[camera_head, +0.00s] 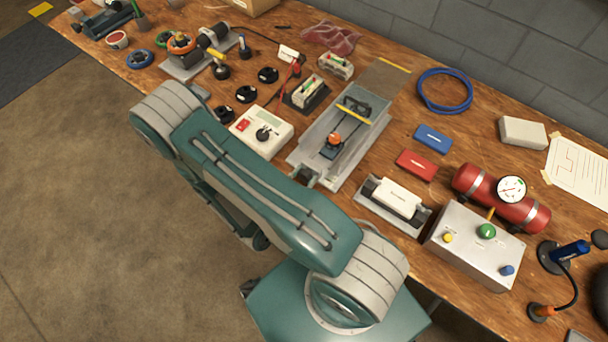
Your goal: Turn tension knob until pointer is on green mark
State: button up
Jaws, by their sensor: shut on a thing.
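A long grey metal tray (376,128) lies on the bench above the middle of my arm. It holds a black mechanism with an orange part (335,138) and a yellow bar (354,114). A small grey fork-like piece (308,177) sticks out at its near end, partly behind my arm. I cannot single out the tension knob, its pointer or a green mark; they are hidden or too small here. My arm folds back at its elbow at upper left, and its lower part runs beneath the upper link. My gripper is hidden behind my own arm.
A white box with a dial (262,133) stands left of the tray. A white block in a grey holder (394,198), a grey box with coloured buttons (475,247) and a red cylinder with a gauge (470,182) stand to the right. Blue (433,137) and red (416,164) blocks lie between.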

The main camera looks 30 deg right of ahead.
jog(key=shift+n, duration=0.3)
jog(key=n, duration=0.8)
jog(key=shift+n, duration=0.4)
jog(key=n, duration=1.4)
jog(key=shift+n, duration=0.3)
jog(key=n, duration=0.5)
jog(key=shift+r, duration=0.1)
jog(key=n, duration=0.4)
jog(key=shift+n, duration=0.4)
jog(key=shift+w+n, duration=0.15)
jog(key=shift+n, duration=2.15)
